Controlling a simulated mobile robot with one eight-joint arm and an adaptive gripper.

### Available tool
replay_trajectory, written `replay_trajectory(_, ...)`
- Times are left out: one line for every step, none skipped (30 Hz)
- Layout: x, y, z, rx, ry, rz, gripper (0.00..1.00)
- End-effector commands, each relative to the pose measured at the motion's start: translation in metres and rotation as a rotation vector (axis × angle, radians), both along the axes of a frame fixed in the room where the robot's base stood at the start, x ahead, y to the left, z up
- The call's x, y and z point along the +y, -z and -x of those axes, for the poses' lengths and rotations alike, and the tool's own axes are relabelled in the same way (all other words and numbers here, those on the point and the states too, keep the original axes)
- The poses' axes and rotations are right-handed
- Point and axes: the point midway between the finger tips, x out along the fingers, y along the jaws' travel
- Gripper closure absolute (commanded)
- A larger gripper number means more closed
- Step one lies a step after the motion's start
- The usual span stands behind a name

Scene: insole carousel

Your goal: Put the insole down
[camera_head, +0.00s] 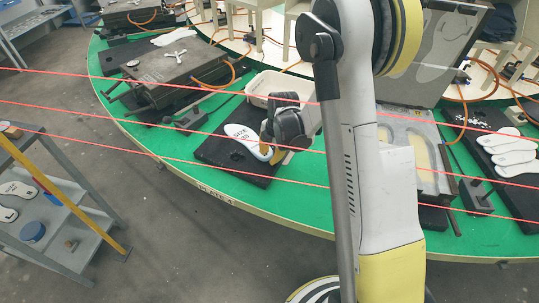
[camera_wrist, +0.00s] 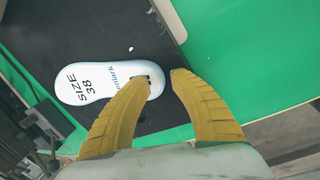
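The white insole (camera_wrist: 98,82), printed "SIZE 38", lies on a black mat (camera_wrist: 85,30) in the wrist view, and appears flat. My gripper (camera_wrist: 161,77) has two yellow fingers, spread with a gap between their tips. The left fingertip overlaps the insole's right end in the picture, and the right fingertip is clear of it. Whether the left finger touches the insole I cannot tell. In the head view the insole (camera_head: 240,132) shows on the black mat (camera_head: 222,156), its right end hidden by my gripper (camera_head: 266,153).
The mat rests on a green round table (camera_head: 150,138), whose front edge is close. A white bin (camera_head: 270,84) stands behind my gripper. A metal mould (camera_head: 430,160) and several white insoles (camera_head: 508,152) lie to the right. A shelf cart (camera_head: 45,225) stands at left.

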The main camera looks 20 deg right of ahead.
Motion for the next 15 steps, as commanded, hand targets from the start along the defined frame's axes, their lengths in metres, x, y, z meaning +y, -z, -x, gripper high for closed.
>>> replay_trajectory(0.000,0.000,0.000,0.000,0.000,0.000,0.73)
replay_trajectory(0.000,-0.001,0.000,0.000,0.000,0.000,0.73)
replay_trajectory(0.000,-0.002,0.000,0.000,0.000,0.000,0.73)
replay_trajectory(0.000,-0.005,0.001,0.000,0.000,0.000,0.73)
replay_trajectory(0.000,-0.008,0.001,0.000,0.000,0.000,0.73)
replay_trajectory(-0.001,-0.013,0.003,0.000,0.000,0.000,0.73)
replay_trajectory(-0.001,-0.018,0.004,0.000,0.000,0.000,0.73)
replay_trajectory(-0.001,-0.024,0.005,0.000,0.000,0.000,0.73)
replay_trajectory(-0.002,-0.033,0.007,0.000,0.000,0.000,0.73)
replay_trajectory(-0.002,-0.040,0.008,0.000,0.000,0.000,0.73)
replay_trajectory(-0.003,-0.047,0.010,0.000,0.000,0.000,0.73)
replay_trajectory(-0.004,-0.057,0.012,0.000,0.000,0.000,0.73)
replay_trajectory(-0.004,-0.063,0.013,0.000,0.000,0.000,0.73)
replay_trajectory(-0.005,-0.070,0.015,0.000,0.000,0.000,0.73)
replay_trajectory(-0.005,-0.078,0.016,0.000,0.000,0.000,0.73)
